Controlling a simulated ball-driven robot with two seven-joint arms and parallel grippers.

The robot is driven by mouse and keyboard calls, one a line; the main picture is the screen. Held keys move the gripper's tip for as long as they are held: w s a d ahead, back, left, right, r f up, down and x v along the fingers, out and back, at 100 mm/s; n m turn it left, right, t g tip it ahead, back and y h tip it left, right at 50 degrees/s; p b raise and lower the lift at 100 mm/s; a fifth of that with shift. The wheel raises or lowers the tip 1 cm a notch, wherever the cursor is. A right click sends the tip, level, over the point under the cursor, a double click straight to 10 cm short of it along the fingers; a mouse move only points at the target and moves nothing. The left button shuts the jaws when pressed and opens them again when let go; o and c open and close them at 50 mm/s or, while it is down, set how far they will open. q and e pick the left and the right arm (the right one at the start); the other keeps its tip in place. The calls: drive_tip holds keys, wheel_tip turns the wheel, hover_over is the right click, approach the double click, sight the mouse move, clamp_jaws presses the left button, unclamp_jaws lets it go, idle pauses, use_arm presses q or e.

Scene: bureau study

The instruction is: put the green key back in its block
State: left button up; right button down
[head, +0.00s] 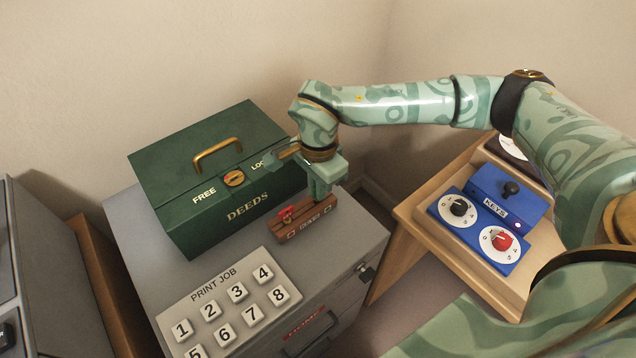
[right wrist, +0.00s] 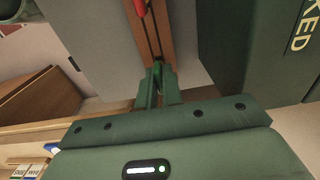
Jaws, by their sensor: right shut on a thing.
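The wooden key block (head: 307,229) is a small reddish-brown bar on the grey cabinet, in front of the green box. A red key (head: 287,213) stands in its left part; a bit of red also shows at the top of the right wrist view (right wrist: 140,7). My right gripper (head: 320,190) is over the block's right part, pointing down. In the right wrist view its fingers (right wrist: 158,78) are shut on a small green thing, likely the green key (right wrist: 158,67), mostly hidden between them. I cannot tell how deep it sits in the block. My left gripper is not in view.
The green DEEDS box (head: 245,190) stands close behind the block, with a brass handle and dial. A PRINT JOB button panel (head: 222,290) lies at the front of the cabinet. A blue KEYS panel with knobs (head: 507,187) is on a wooden stand at right.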

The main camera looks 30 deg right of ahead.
drive_tip(key=shift+f, duration=0.2)
drive_tip(key=c, duration=1.5)
unclamp_jaws()
